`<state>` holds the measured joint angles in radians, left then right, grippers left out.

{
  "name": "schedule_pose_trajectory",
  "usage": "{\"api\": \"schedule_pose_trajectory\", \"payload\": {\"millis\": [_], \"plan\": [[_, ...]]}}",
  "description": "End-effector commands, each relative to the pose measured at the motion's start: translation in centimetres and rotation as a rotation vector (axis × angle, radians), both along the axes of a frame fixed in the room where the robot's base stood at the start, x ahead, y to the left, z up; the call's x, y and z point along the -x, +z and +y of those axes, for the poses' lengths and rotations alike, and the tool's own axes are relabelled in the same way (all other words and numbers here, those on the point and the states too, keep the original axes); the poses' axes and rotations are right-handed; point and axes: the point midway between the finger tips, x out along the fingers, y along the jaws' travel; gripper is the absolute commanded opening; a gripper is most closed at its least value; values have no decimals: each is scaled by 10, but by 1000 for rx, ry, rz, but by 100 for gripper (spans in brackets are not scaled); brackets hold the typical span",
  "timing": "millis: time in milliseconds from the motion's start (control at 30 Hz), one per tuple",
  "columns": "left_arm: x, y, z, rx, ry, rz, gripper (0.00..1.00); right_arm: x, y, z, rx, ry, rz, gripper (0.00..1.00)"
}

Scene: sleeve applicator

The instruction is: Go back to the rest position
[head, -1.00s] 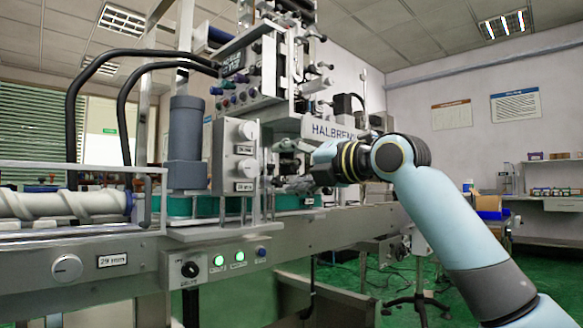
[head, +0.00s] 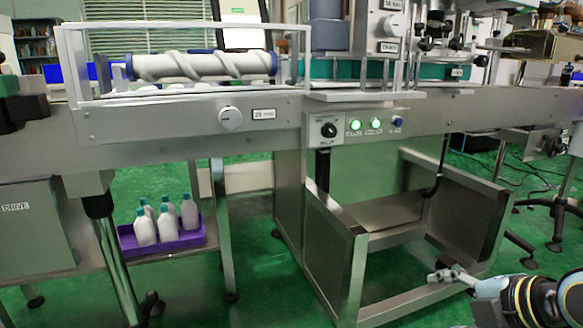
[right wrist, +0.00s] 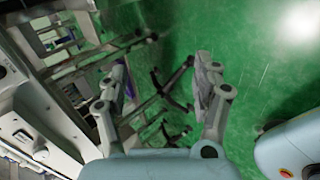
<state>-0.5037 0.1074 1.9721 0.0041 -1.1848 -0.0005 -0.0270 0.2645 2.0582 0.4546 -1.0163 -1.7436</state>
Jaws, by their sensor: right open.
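My right gripper (head: 447,275) is low at the bottom right of the head view, in front of the machine's open steel lower frame (head: 425,212). In the right wrist view my right gripper (right wrist: 160,88) has its two fingers spread wide, with nothing between them. My left gripper is in neither view.
The sleeve applicator's conveyor body (head: 180,140) crosses the head view, with a white feed screw (head: 200,66) and a control panel (head: 362,126). A purple tray (head: 165,243) with several white bottles is below. Green floor (head: 270,285) is open in front.

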Motion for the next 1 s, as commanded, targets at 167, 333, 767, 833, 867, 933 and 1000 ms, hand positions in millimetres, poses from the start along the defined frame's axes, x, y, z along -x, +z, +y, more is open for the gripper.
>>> {"api": "schedule_pose_trajectory", "payload": {"millis": [167, 333, 767, 833, 867, 933, 1000], "plan": [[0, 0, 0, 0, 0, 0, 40, 119, -101, -3, -139, -317, 353, 67], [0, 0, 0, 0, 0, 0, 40, 241, -162, -10, -240, -773, 642, 67], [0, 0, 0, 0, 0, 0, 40, 304, -184, -37, -474, -1672, 671, 67], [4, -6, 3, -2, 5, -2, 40, 308, -190, -40, -470, -1663, 670, 67], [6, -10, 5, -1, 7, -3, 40, 310, -194, -41, -471, -1664, 669, 67], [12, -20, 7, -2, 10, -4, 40, 316, -204, -44, -473, -1665, 667, 67], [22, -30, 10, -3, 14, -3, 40, 325, -214, -47, -474, -1669, 667, 67]]}}
